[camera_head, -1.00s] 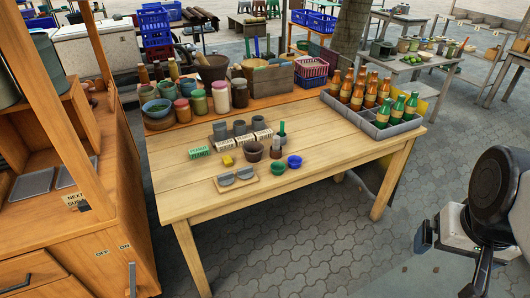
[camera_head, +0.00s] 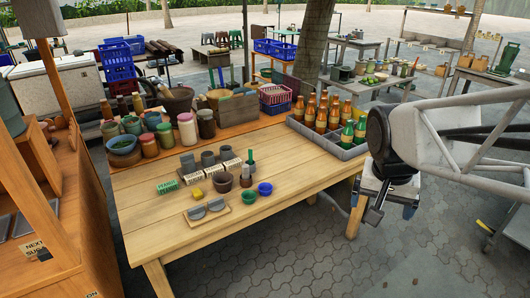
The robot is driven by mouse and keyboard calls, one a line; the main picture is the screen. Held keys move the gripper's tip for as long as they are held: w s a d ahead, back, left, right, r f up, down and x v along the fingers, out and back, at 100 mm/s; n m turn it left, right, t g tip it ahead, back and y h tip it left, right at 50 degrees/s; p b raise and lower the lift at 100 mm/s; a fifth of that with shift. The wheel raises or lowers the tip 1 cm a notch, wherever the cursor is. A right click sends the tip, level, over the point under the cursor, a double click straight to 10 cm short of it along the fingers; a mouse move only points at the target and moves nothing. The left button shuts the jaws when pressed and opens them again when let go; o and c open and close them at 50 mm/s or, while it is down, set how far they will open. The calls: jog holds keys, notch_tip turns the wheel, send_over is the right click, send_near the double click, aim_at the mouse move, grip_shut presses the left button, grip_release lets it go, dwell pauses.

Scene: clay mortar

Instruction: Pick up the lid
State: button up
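No single thing stands out clearly as a loose lid. Several jars at the back left have coloured tops, including a pink-topped jar (camera_head: 187,132) and a green-topped jar (camera_head: 166,138). A dark brown mortar-like cup (camera_head: 224,183) stands mid-table. My gripper (camera_head: 385,210) hangs off the table's right edge, well away from these things. It holds nothing that I can see. Its finger gap is too small and dark to make out.
The wooden table (camera_head: 180,232) has bare wood at front and right. A grey crate of bottles (camera_head: 341,151) stands at its back right corner, near my arm. Small cups, including a blue one (camera_head: 265,189), crowd the middle. A wooden cabinet (camera_head: 42,195) rises at the left.

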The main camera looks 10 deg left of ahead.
jog(key=w+a+f+m+h, duration=0.1)
jog(key=w+a+f+m, duration=0.15)
jog(key=w+a, duration=0.9)
jog(key=m+t+h, duration=0.1)
jog(key=m, duration=0.3)
send_over(215, 200)
jog(key=s+a, duration=0.2)
notch_tip(215, 200, down, 23)
jog(key=shift+a, duration=0.15)
jog(key=shift+x, duration=1.3)
jog(key=shift+f, duration=0.15)
jog(key=shift+d+x, duration=0.15)
jog(key=shift+x, duration=1.1)
jog(key=shift+d+x, duration=0.15)
jog(key=shift+x, duration=1.1)
